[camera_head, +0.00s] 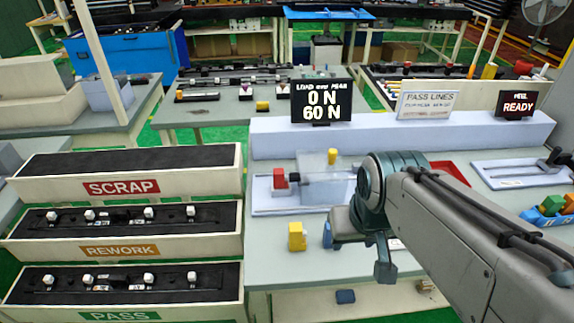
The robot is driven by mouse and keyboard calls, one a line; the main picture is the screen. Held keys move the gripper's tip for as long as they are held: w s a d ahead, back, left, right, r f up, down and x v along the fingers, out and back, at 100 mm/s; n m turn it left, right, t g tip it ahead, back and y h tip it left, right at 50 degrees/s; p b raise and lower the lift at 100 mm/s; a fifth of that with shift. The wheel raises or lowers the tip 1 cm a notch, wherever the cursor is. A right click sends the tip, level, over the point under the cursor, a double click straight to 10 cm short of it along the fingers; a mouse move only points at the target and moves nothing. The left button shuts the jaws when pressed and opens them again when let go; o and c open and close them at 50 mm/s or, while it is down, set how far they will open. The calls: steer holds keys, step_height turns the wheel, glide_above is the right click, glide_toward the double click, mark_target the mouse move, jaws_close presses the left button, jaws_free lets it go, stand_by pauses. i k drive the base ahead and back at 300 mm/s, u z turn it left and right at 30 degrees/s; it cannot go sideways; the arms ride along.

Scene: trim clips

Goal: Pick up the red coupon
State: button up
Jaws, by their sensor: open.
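A small red block (279,178) stands at the left end of a grey fixture on a pale tray (262,208), on the bench left of my arm. I cannot tell whether it is the red coupon. A flat red surface (450,172) shows partly behind my arm, and what lies on it is hidden. My gripper (384,265) hangs over the front part of the bench, right of and nearer than the red block and apart from it. It is open, but its fingers are only partly visible. Nothing shows held in it.
A yellow block (297,237) and a blue block (328,235) stand left of my gripper. Bins marked SCRAP (122,187), REWORK (120,250) and PASS (120,315) line the left. A display (322,101) stands behind. A blue tray of colored blocks (549,216) sits right.

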mark_target(281, 181)
steer(key=z, duration=0.45)
steer(key=k, duration=1.1)
steer(key=u, duration=0.65)
steer(key=i, duration=1.35)
steer(key=z, duration=0.2)
